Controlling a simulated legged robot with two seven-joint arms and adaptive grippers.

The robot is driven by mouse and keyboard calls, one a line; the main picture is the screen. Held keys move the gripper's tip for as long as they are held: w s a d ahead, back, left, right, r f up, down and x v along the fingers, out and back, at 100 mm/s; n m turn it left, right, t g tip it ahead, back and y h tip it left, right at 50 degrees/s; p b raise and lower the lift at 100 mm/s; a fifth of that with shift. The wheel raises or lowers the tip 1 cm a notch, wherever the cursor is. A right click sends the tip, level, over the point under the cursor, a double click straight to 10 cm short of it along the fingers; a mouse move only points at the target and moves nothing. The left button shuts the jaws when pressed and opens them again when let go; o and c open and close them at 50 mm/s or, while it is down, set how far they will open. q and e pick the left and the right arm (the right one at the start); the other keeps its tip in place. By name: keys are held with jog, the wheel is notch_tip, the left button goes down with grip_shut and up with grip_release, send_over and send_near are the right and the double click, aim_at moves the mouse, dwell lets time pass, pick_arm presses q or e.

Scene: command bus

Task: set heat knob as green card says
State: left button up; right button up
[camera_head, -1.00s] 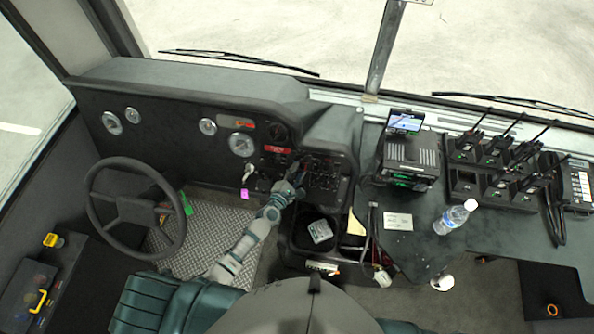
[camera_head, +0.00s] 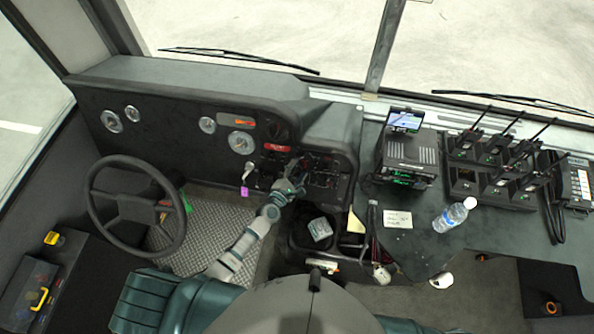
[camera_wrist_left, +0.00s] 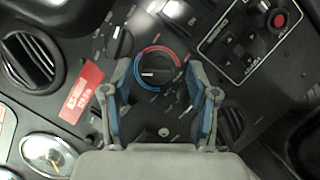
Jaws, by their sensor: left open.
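My left gripper (camera_head: 294,179) is at the dash panel right of the steering wheel. In the left wrist view my left gripper (camera_wrist_left: 157,66) is open, with its two blue-padded fingers on either side of a black round knob (camera_wrist_left: 155,76). A red and blue arc surrounds this knob, which looks like the heat knob. Whether the fingers touch it I cannot tell. In the head view the arm and gripper hide the knob. A small green card (camera_head: 186,203) shows behind the steering wheel rim; its writing is too small to read. My right gripper is not in view.
Other dark knobs (camera_wrist_left: 119,42) sit close by on the panel, with a switch block (camera_wrist_left: 238,42) and red button (camera_wrist_left: 279,20) to the right. The steering wheel (camera_head: 137,207) stands left of my arm. A purple tag (camera_head: 244,192) hangs below the dash.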

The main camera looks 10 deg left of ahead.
pick_arm(q)
jog(key=v, duration=1.2)
jog(key=shift+f, duration=0.2)
jog(key=shift+f, duration=0.1)
jog(key=s+a+f+m+g+y, duration=0.15)
jog(key=s+f+m, duration=0.3)
jog(key=f, duration=0.45)
jog(key=s+a+f+m+g, duration=0.25)
jog(key=s+f+m, duration=0.2)
jog(key=f, duration=0.55)
jog(key=s+a+f+m+g+y, duration=0.1)
jog(key=s+f+m+g, duration=0.3)
jog(key=f, duration=0.5)
jog(key=s+a+f+m+g, duration=0.1)
jog(key=s+f+m, duration=0.3)
jog(key=s, duration=0.5)
jog(key=s+a+f+m+g+y, duration=0.1)
jog(key=s+a+f+m+g, duration=0.1)
jog(key=s, duration=0.7)
jog(key=s+a+f+m+g+y, duration=0.1)
jog(key=s+f+m+g, duration=0.2)
jog(key=s+f+m, duration=0.3)
jog(key=s+f, duration=0.1)
jog(key=s, duration=0.2)
jog(key=shift+s+a+f+g, duration=0.2)
jog(key=shift+s+g, duration=0.05)
jog(key=shift+g, duration=0.05)
